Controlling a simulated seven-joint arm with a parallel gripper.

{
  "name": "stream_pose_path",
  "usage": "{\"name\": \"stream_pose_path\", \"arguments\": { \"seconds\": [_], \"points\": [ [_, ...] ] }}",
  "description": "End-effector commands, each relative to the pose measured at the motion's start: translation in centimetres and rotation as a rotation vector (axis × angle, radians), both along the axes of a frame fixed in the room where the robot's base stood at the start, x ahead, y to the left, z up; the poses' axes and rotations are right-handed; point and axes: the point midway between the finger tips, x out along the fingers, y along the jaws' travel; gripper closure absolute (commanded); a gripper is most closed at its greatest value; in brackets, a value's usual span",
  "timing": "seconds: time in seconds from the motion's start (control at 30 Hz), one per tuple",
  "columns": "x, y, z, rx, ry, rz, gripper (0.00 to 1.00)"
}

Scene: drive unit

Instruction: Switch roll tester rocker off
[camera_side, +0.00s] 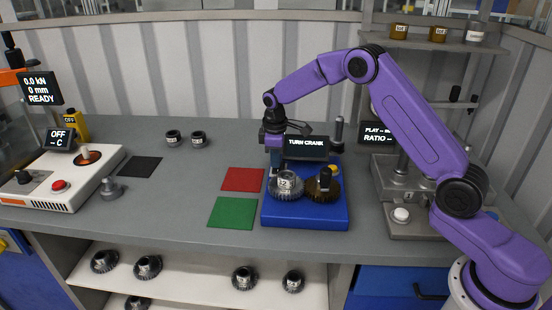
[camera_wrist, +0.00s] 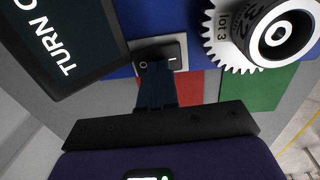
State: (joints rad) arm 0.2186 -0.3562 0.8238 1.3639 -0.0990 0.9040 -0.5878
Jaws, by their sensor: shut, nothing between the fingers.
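The roll tester has a blue base (camera_side: 305,215) with a meshed steel gear (camera_side: 286,186) and bronze gear (camera_side: 322,187), and a black display (camera_side: 306,147) reading TURN CRANK. Its rocker (camera_wrist: 172,57) shows in the wrist view as a black switch on a small grey plate, with a round mark at the left and a bar mark at the right. My gripper (camera_side: 274,170) is shut and empty, pointing down at the base's back left. In the wrist view my fingertips (camera_wrist: 155,68) overlap the rocker's near edge; I cannot tell whether they touch. The rocker's tilt is unclear.
The display (camera_wrist: 62,42) stands close left of my fingers in the wrist view, and the steel gear (camera_wrist: 262,35) close right. Red (camera_side: 243,179) and green (camera_side: 232,213) mats lie left of the base.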

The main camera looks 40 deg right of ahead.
Motion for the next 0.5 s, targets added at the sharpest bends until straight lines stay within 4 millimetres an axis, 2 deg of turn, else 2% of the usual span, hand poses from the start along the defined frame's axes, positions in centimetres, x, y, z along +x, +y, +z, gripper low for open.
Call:
{"name": "stream_pose_path", "arguments": {
  "seconds": [0.23,0.37,0.5],
  "points": [
    [0.0,0.1,1.1,0.0,-0.003,-0.001,1.0],
    [-0.2,0.4,3.2,0.001,-0.005,0.0,1.0],
    [-0.6,0.7,6.1,0.001,-0.006,0.001,1.0]
  ]
}}
